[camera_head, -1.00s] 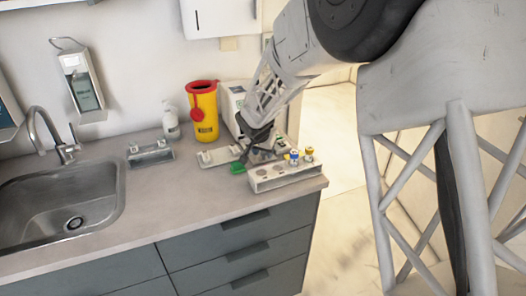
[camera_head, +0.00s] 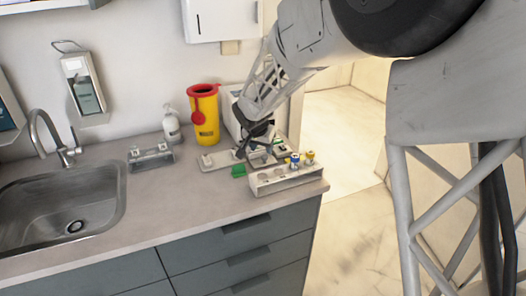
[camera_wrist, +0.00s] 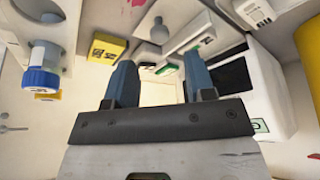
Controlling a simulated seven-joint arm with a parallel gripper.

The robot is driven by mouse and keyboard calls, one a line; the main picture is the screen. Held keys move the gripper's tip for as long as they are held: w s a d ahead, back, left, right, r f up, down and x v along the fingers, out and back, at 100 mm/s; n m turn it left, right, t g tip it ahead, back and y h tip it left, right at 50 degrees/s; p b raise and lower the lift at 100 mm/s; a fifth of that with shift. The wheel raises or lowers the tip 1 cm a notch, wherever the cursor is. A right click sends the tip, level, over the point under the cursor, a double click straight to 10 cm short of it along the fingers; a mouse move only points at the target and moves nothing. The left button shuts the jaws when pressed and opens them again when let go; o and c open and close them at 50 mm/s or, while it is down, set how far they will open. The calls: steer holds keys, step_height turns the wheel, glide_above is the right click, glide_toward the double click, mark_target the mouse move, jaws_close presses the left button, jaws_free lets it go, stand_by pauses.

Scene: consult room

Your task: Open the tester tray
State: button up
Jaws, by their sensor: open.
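The tester appears to be the white box-shaped device (camera_head: 231,108) at the back right of the counter, partly hidden behind my arm. In the wrist view a white device with a dark panel (camera_wrist: 238,78) lies to the right of my fingers. I cannot clearly make out its tray or whether it is open. My gripper (camera_head: 256,153) is low over the counter in front of the device, between it and the white vial rack. In the wrist view my gripper (camera_wrist: 161,82) has two blue-grey fingers apart with nothing between them.
The white rack (camera_head: 288,180) with yellow- and blue-capped vials stands near the counter's right edge. A green item (camera_head: 239,171) lies left of it. A yellow sharps bin (camera_head: 204,120) and a pump bottle (camera_head: 171,124) stand behind. The counter's front middle is clear.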

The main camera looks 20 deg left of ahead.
steer(key=shift+v, duration=1.1)
steer(key=s+d+r, duration=0.4)
steer(key=d, duration=0.6)
steer(key=s+d+r+g, duration=0.1)
steer(key=s+d+r, duration=0.3)
steer(key=d, duration=0.7)
steer(key=s+d+r, duration=0.3)
steer(key=d, duration=0.7)
steer(key=s+d, duration=0.9)
steer(key=s, duration=0.4)
steer(key=s+d+g, duration=0.1)
steer(key=s+d, duration=0.9)
steer(key=s, duration=0.4)
steer(key=shift+s+f, duration=0.15)
steer(key=shift+f, duration=0.3)
